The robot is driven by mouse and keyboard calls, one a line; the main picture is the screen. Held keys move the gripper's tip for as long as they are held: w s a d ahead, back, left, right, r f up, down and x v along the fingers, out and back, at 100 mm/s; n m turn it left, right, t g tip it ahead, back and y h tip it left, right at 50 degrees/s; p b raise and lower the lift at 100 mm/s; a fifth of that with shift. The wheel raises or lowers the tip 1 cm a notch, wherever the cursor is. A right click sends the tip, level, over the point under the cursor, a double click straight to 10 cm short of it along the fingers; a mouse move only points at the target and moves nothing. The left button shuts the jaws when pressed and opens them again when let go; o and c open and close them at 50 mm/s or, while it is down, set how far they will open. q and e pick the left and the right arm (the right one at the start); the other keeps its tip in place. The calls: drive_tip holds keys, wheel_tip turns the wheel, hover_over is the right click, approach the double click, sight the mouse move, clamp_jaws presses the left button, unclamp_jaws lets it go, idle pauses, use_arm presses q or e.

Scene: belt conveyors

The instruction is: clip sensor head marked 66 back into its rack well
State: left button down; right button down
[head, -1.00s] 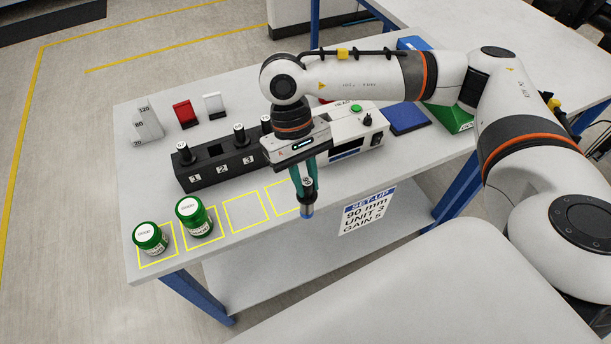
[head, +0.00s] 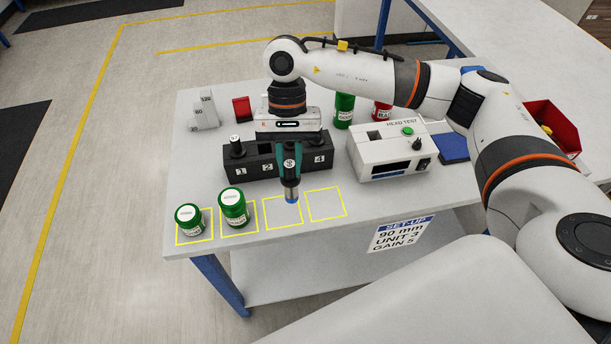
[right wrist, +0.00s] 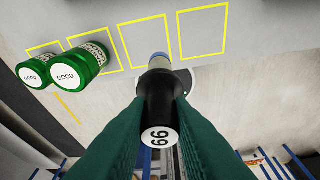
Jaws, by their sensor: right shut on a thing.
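My right gripper (head: 290,168) is shut on a dark sensor head (head: 291,188) with a silver and blue lower end. It holds the head upright in front of the rack. In the right wrist view the held head (right wrist: 158,105) shows 66 on its white cap, between the green fingers. The black rack (head: 240,170) stands just behind the gripper; labels 1, 2 and 4 show, and the place between 2 and 4 is covered. Another sensor head (head: 236,148) stands in well 1. My gripper hides much of the rack top, so I cannot tell which other wells are filled. My left gripper is out of view.
A white head tester (head: 372,157) stands right of the rack. A green jar (head: 344,110) and a red one (head: 382,110) stand behind.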

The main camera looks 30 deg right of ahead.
drive_tip(key=w+r+m+t+y+p, duration=0.2)
drive_tip(key=w+m+t, duration=0.2)
drive_tip(key=w+m, duration=1)
drive_tip(key=shift+w+d+m+t, duration=0.2)
drive_tip(key=shift+w+m+t, duration=0.2)
drive_tip(key=shift+m, duration=0.5)
drive_tip(key=shift+s, duration=0.1)
drive_tip(key=shift+f+b, duration=0.2)
drive_tip(key=shift+b, duration=0.25)
drive_tip(key=shift+f+b, duration=0.25)
drive_tip(key=shift+b, duration=0.2)
drive_tip(key=shift+f+b, duration=0.9)
drive_tip(key=shift+f, duration=0.2)
drive_tip(key=shift+f, duration=0.15)
